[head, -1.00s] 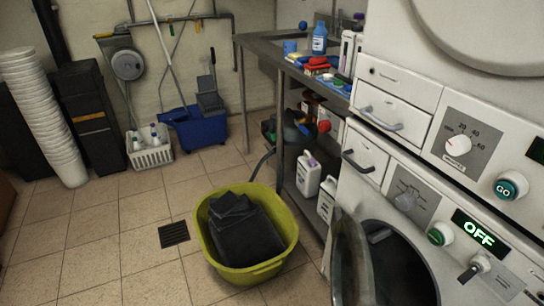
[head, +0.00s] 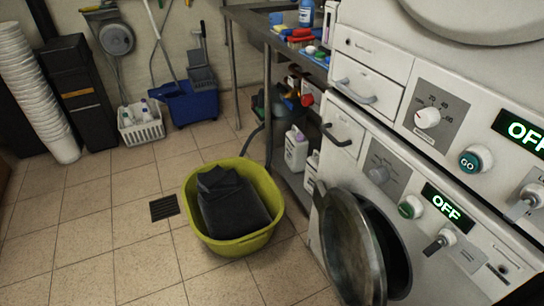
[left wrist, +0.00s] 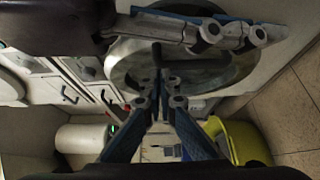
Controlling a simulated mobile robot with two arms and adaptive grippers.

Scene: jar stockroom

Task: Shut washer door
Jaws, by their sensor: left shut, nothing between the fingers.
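The washer door (head: 350,248) is a round metal-rimmed door standing open at the lower right of the head view. It is tilted out in front of the washer's dark drum opening (head: 393,242). The white washer (head: 325,238) has a lit OFF display. In the left wrist view, my left gripper (left wrist: 157,62) is shut and empty, with its tips overlapping the round door (left wrist: 215,75) in the picture. I cannot tell whether they touch it. What looks like my right gripper (left wrist: 235,35) crosses the top of that view; its tips are unclear. No gripper shows clearly in the head view.
A yellow-green tub (head: 275,200) with dark cloth stands on the floor left of the door, and also shows in the left wrist view (left wrist: 240,143). A metal table (head: 262,28) with bottles stands behind. Open tiled floor lies at the front left.

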